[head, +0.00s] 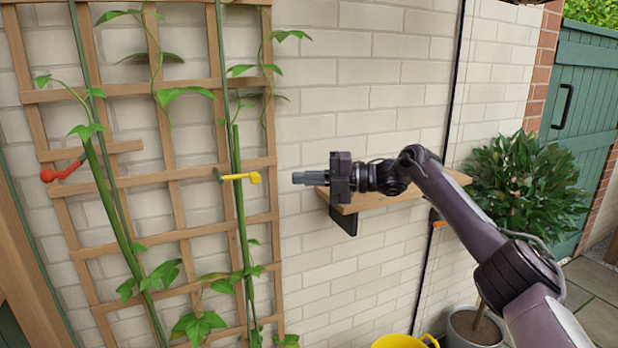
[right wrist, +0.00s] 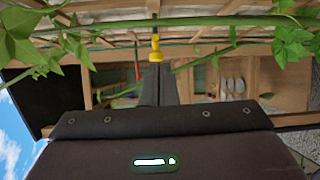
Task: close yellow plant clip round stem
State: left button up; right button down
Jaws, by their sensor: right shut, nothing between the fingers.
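The yellow plant clip (head: 241,177) sits at a green stem (head: 238,205) on the wooden trellis, its rounded end pointing right. In the right wrist view the yellow clip (right wrist: 155,50) lies just beyond my fingertips, against the stem (right wrist: 215,22) that crosses the picture. I cannot tell whether the clip is fully closed round the stem. My right gripper (head: 298,178) is shut and empty, pointing left at the clip, with a small gap between them in the head view. My right fingers also show in the right wrist view (right wrist: 158,78). My left gripper is out of view.
A red clip (head: 62,172) is at another stem on the left of the trellis (head: 175,174). A wooden shelf (head: 348,204) on the brick wall is behind my right gripper. A yellow bucket (head: 400,341) and a potted bush (head: 525,190) stand at the right.

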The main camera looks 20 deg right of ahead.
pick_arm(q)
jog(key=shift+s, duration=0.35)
pick_arm(e)
jog(key=shift+w+d, duration=0.3)
jog(key=shift+d, duration=0.2)
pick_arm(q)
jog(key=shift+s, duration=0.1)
